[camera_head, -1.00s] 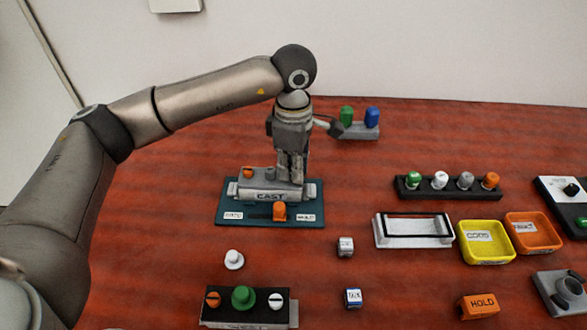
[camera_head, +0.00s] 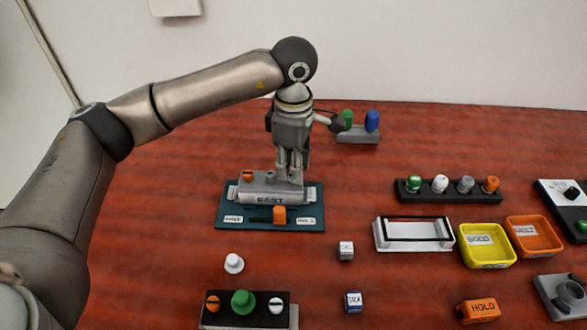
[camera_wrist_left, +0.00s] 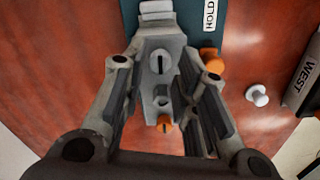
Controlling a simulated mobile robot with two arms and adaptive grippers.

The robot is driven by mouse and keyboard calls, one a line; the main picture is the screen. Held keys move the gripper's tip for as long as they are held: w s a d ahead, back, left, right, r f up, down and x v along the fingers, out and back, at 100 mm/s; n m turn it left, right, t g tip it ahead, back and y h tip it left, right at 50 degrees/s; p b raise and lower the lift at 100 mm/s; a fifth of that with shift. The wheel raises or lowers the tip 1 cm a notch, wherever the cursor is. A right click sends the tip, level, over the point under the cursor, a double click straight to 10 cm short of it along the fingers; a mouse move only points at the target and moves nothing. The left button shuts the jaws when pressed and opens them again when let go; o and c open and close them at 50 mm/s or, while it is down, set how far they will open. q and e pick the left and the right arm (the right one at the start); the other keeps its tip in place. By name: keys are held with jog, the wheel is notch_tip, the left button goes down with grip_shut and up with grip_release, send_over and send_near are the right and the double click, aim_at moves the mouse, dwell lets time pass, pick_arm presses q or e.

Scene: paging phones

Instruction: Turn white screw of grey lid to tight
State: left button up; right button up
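The grey lid (camera_head: 262,187), lettered EAST, lies on a teal base (camera_head: 240,218) at the left-centre of the table. A pale slotted screw (camera_wrist_left: 160,62) sits at one end of it in the left wrist view, its slot running roughly up and down the picture. An orange slotted screw (camera_head: 248,176) is at the other end. My left gripper (camera_head: 292,180) points down over the lid's right end and hides the pale screw in the head view. In the wrist view its fingers (camera_wrist_left: 165,75) are apart on either side of the lid, with nothing gripped.
An orange slider (camera_head: 280,215) stands at the base's front. A white knob (camera_head: 234,263) and a black-topped block (camera_head: 250,312) with a green knob are nearer. A stand with green and blue pegs (camera_head: 358,136) is behind the gripper. Yellow (camera_head: 487,264) and orange trays (camera_head: 533,249) lie right.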

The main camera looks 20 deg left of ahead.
pick_arm(q)
notch_tip(320, 180, up, 10)
dwell(0.3)
jog(key=shift+s, duration=0.1)
dwell(0.3)
